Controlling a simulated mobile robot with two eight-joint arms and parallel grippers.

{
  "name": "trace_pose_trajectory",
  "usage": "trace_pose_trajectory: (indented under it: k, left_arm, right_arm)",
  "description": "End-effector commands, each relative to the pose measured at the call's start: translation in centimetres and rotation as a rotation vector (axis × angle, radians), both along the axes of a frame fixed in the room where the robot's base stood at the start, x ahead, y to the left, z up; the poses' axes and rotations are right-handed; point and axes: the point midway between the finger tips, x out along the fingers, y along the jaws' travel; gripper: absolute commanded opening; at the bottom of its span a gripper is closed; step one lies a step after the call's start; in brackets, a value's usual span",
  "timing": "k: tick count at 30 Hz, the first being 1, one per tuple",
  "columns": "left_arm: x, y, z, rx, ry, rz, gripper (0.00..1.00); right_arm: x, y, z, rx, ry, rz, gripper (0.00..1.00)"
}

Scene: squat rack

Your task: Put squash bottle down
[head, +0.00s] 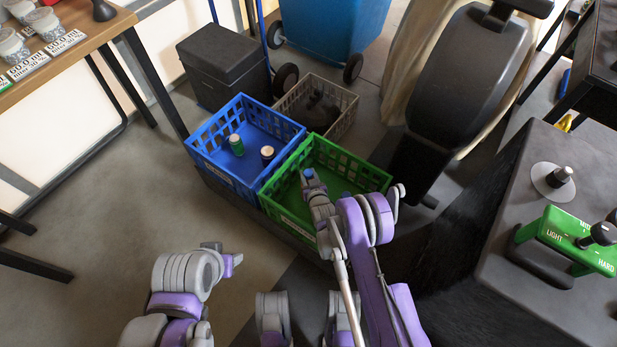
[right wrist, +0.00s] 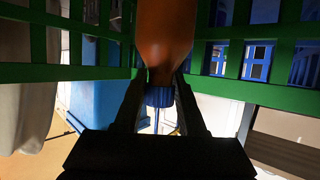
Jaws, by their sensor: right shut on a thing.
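The squash bottle shows in the right wrist view as an orange-brown body (right wrist: 165,38) with a ribbed blue cap (right wrist: 160,97). In the head view only its blue cap (head: 309,173) shows clearly; my gripper and arm hide the body. My right gripper (head: 314,188) is shut on the bottle near its neck, over the green crate (head: 352,155). In the right wrist view the fingers (right wrist: 160,98) sit on both sides of the neck, and green crate bars (right wrist: 275,95) flank the bottle. I cannot tell whether the bottle touches the crate floor.
A blue crate (head: 222,118) beside it holds a green can (head: 236,145) and a dark can (head: 267,155). A grey-brown crate (head: 345,100) stands behind. A dark upright pad (head: 465,80) stands to the right. Open floor (head: 110,200) lies left.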

Motion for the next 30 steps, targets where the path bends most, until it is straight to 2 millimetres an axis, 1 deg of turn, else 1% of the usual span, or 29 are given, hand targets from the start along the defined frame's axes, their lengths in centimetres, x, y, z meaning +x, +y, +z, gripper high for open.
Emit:
trace_pose_trajectory:
  k: [1, 2, 9, 13, 14, 18, 19, 30]
  left_arm:
    - [0.06, 0.00, -0.33, 0.000, 0.001, 0.000, 0.50]
    - [0.06, 0.00, -0.37, 0.000, 0.001, 0.000, 0.50]
    - [0.05, 0.00, -0.31, 0.000, 0.000, 0.000, 0.50]
    - [0.12, 0.00, -0.72, 0.000, 0.001, 0.000, 0.50]
    - [0.13, 0.00, -0.73, 0.000, 0.001, 0.000, 0.50]
    - [0.11, 0.00, -0.62, 0.000, 0.001, 0.000, 0.50]
    - [0.11, 0.00, -0.62, 0.000, 0.001, 0.000, 0.50]
    - [0.07, 0.00, -0.41, 0.000, 0.001, 0.000, 0.50]
  right_arm:
    - [0.02, -0.03, -0.88, 0.000, 0.000, 0.000, 0.00]
    - [0.01, -0.03, -1.12, 0.000, 0.000, 0.000, 0.00]
    - [-0.01, -0.02, -1.12, 0.000, 0.000, 0.000, 0.00]
    - [0.00, -0.02, -1.56, 0.000, 0.000, 0.000, 0.00]
    - [-0.01, -0.02, -1.58, 0.000, 0.000, 0.000, 0.41]
    - [-0.02, -0.01, -1.46, 0.000, 0.000, 0.000, 0.67]
    - [-0.02, -0.01, -1.46, 0.000, 0.000, 0.000, 0.69]
    - [-0.01, -0.01, -1.22, 0.000, 0.000, 0.000, 0.69]
